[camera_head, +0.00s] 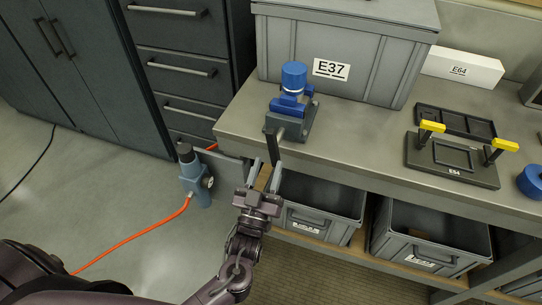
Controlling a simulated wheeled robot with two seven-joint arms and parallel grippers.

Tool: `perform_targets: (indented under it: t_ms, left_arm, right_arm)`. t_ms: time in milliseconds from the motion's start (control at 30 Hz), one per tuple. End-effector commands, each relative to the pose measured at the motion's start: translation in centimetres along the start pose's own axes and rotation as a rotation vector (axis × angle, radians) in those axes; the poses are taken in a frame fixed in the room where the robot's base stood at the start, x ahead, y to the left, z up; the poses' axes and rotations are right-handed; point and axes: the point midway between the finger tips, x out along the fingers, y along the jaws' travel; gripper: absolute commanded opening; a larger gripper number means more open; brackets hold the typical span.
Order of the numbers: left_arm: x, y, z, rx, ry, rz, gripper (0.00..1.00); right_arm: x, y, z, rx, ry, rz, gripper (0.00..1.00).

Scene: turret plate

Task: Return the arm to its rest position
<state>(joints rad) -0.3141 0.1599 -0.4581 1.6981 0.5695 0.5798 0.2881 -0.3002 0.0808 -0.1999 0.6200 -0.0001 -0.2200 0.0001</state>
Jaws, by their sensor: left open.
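My left gripper (264,176) is open and empty, its two fingers pointing away from me. It is in front of the workbench's left front edge, below a blue-topped device. That device has a blue cylinder (294,76) on a grey base (298,122) and stands on the bench near its left end. My right gripper is not in view.
The workbench (370,135) carries a grey crate labelled E37 (285,45), a white box (462,68) and a blue round part (533,182). Grey bins (345,195) sit on the shelf below. A blue-grey tool (196,178) with an orange hose (140,235) stands left of my gripper.

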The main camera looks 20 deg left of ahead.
Motion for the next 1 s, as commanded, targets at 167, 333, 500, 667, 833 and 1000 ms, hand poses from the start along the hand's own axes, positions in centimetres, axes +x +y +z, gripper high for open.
perform_targets:
  t_ms: [167, 333, 500, 667, 833, 1000]
  left_arm:
    - [-1.4, 0.0, 0.0, 0.001, 0.000, -0.001, 0.41]
    - [-1.4, 0.0, -0.1, 0.001, 0.000, -0.001, 0.41]
    - [-1.4, 0.0, -0.1, 0.001, 0.000, -0.001, 0.41]
    - [-1.4, 0.0, -0.1, 0.001, 0.000, -0.001, 0.41]
    - [-2.3, -0.6, 3.0, 0.028, -0.083, 0.000, 0.41]
    - [-6.7, -3.0, 12.4, 0.111, -0.364, 0.006, 0.41]
  right_arm:
    - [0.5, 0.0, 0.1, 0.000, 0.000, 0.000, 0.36]
    - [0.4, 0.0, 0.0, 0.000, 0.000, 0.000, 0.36]
    - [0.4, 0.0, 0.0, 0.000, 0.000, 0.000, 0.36]
    - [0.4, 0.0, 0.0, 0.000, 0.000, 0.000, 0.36]
    - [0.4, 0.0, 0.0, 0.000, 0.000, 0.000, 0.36]
    - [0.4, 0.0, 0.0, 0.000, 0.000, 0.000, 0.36]
